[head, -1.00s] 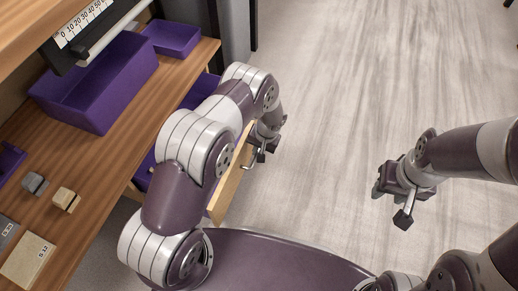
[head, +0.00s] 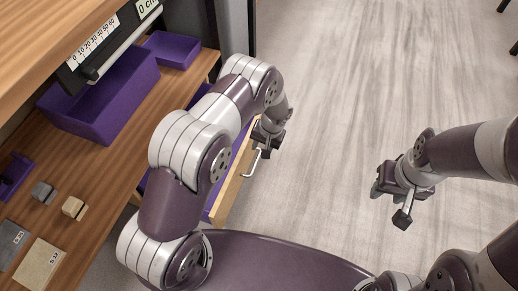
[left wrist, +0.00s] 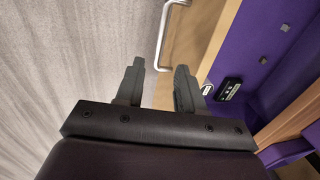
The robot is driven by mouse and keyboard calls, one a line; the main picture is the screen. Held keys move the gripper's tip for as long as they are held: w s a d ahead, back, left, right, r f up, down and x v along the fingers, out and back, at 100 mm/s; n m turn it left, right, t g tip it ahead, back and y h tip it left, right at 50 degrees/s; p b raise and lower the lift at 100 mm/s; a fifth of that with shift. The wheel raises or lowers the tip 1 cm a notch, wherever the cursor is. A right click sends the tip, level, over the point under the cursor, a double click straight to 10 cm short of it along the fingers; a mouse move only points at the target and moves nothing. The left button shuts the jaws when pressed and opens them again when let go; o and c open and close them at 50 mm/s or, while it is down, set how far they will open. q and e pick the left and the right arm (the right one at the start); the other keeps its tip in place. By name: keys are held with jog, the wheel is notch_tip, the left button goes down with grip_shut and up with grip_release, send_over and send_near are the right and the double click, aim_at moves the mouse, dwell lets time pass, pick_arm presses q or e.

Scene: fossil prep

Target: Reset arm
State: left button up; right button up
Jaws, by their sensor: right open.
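My left gripper (head: 268,143) is beside the wooden drawer front (head: 229,187), near its metal handle (head: 252,163). In the left wrist view its two dark fingers (left wrist: 158,88) are apart with nothing between them. The handle (left wrist: 169,30) lies beyond the fingertips there, clear of them. My left arm is bent across the pulled-out drawer and hides part of it. My right gripper (head: 391,204) is open and empty over the floor at the right.
The workbench (head: 112,190) at the left carries a large purple bin (head: 100,110), a smaller purple bin (head: 172,50), two small blocks (head: 74,208) and labelled plates (head: 40,265). The drawer's purple lining (left wrist: 250,40) holds small items. The floor (head: 340,90) is open at the right.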

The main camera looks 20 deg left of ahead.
pick_arm(q)
jog(key=r, duration=0.1)
jog(key=r+p, duration=0.1)
jog(key=r, duration=0.1)
jog(key=shift+d+r, duration=0.25)
jog(key=shift+d, duration=0.1)
